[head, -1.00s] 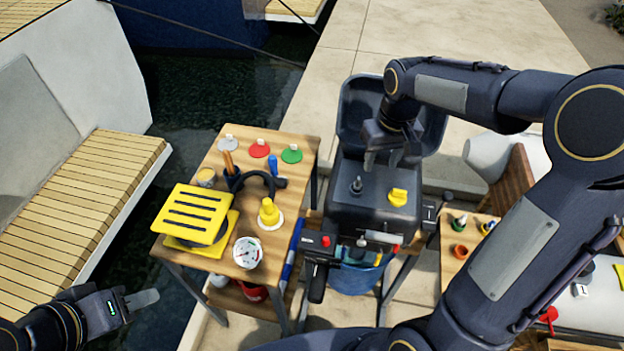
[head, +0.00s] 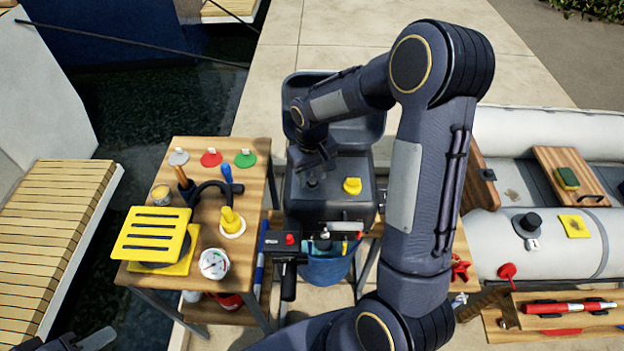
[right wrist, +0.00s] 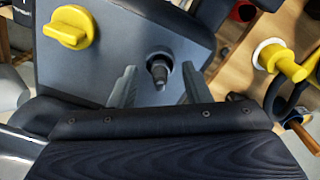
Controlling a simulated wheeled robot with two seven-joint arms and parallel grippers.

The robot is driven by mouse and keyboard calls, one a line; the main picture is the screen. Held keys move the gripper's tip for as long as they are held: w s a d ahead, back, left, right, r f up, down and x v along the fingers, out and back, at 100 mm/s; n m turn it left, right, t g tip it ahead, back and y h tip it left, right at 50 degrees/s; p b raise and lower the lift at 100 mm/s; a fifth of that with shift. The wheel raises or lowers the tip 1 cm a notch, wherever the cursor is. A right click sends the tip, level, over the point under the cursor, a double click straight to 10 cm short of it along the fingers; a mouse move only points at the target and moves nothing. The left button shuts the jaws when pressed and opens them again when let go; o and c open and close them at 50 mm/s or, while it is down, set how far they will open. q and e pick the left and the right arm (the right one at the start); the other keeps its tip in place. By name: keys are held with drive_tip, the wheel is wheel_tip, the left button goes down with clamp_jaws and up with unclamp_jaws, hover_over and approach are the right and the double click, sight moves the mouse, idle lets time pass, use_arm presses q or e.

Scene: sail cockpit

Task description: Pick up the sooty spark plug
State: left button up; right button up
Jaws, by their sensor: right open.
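The sooty spark plug (right wrist: 158,68) is a small dark plug standing in a round socket on top of the grey engine block (right wrist: 115,45) in the right wrist view.
A yellow knob (head: 352,186) stands on the engine right of the plug. An inflatable boat lies at right.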

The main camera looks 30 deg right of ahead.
clamp_jaws()
drive_tip(key=shift+r, duration=0.15)
